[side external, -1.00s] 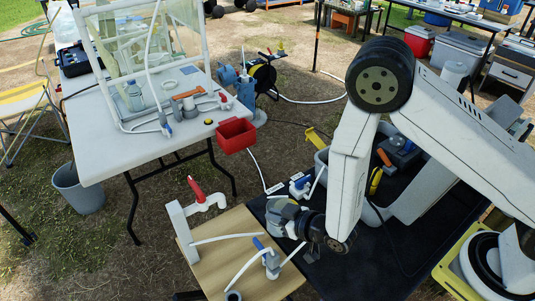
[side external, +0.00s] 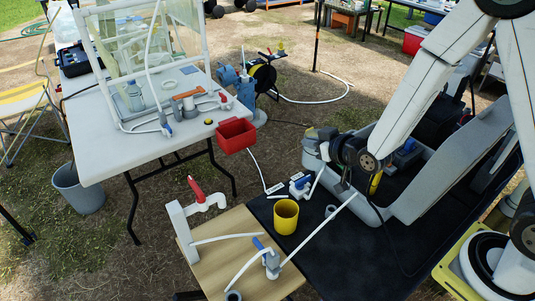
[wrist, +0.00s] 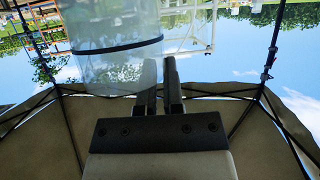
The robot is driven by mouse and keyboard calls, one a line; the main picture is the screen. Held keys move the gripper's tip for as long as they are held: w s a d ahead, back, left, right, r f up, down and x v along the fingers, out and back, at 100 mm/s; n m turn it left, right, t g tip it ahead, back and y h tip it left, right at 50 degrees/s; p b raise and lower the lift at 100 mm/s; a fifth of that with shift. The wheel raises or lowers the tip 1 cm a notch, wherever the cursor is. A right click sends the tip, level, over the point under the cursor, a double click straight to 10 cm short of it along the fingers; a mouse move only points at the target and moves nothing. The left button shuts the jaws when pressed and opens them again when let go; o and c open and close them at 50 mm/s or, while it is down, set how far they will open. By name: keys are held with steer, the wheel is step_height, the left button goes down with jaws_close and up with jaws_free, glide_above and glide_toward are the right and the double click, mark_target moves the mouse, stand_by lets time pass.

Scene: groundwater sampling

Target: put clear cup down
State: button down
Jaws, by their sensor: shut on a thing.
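The clear cup (wrist: 118,50) is a see-through cylinder with a dark band, up against my gripper's fingers (wrist: 160,88) in the wrist view. My gripper is shut on the cup's side. In the side external view my gripper (side external: 322,140) is at the right of centre, above the far left part of the black table.
A yellow cup (side external: 286,217) stands on the black table (side external: 330,270). Blue-handled pipe fittings (side external: 300,185) lie close behind it. A wooden board (side external: 215,262) with white pipes is at left. The black table's front is mostly clear.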

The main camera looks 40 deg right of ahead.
steer(key=d+r+h, duration=0.1)
steer(key=d+r, duration=0.2)
steer(key=d, duration=0.1)
steer(key=w+a+r+n+g+y, duration=0.15)
steer(key=w+a+n+y, duration=0.3)
steer(key=w, duration=0.45)
steer(key=w+a+n+g+y, duration=0.2)
steer(key=w+a+n+y, duration=0.25)
steer(key=w, duration=0.45)
steer(key=a+f+n+g+y, duration=0.4)
steer(key=f+n+g, duration=0.3)
steer(key=f+g, duration=0.15)
steer(key=s+d+f+n+g, duration=0.2)
steer(key=s+f+n+g, duration=0.1)
steer(key=f, duration=0.4)
steer(key=s+d+f+n+g, duration=0.2)
steer(key=s+d+f+g, duration=0.1)
steer(key=f, duration=0.4)
steer(key=shift+s+n+h, duration=0.4)
steer(key=shift+d, duration=0.15)
steer(key=shift+a+r, duration=0.1)
steer(key=shift+a, duration=0.2)
